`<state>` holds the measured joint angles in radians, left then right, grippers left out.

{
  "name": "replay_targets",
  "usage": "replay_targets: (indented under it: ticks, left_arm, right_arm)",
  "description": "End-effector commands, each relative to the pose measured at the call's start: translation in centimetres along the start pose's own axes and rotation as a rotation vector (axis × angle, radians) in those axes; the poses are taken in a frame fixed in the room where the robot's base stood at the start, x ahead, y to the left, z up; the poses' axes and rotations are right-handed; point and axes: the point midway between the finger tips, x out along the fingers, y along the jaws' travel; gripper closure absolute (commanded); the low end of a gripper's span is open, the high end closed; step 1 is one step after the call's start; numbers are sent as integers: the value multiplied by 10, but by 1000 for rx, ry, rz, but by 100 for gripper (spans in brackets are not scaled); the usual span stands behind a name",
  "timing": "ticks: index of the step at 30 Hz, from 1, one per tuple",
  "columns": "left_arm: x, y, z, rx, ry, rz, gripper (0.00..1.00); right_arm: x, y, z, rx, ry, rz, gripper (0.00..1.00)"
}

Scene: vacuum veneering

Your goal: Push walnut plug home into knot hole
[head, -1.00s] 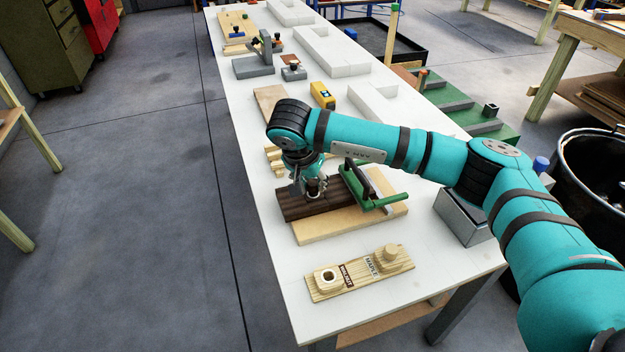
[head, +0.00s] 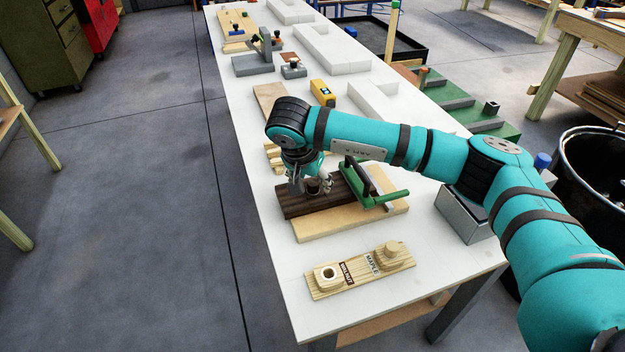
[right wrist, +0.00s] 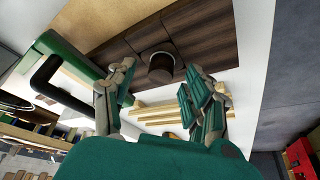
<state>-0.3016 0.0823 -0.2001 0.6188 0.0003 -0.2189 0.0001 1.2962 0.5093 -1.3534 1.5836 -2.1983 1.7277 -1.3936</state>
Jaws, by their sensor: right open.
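The walnut plug (head: 313,186) is a short dark cylinder. It stands up from the dark walnut board (head: 293,203), and it also shows in the right wrist view (right wrist: 160,68) with a paler ring around its base. The knot hole under it is hidden, so I cannot tell how deep the plug sits. My right gripper (head: 311,182) is over the board with its fingers spread on either side of the plug. In the right wrist view the open fingers (right wrist: 159,72) show gaps to the plug on both sides. My left gripper is out of view.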

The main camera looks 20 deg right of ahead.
Motion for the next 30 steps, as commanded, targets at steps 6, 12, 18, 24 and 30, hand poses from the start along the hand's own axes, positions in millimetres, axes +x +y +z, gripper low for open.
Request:
replay_targets:
  ticks: [6,12,18,24,30]
  left_arm:
    - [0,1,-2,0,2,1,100]
    - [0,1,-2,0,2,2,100]
    - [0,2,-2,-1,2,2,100]
    - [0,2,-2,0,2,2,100]
    - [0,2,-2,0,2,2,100]
  right_arm:
    - [-40,-2,-1,-2,3,-6,48]
    - [-83,-1,-1,-1,3,-5,48]
    - [-108,0,0,-1,1,-2,48]
    - [-115,0,0,0,1,-1,48]
    - [-115,0,0,0,1,-1,48]
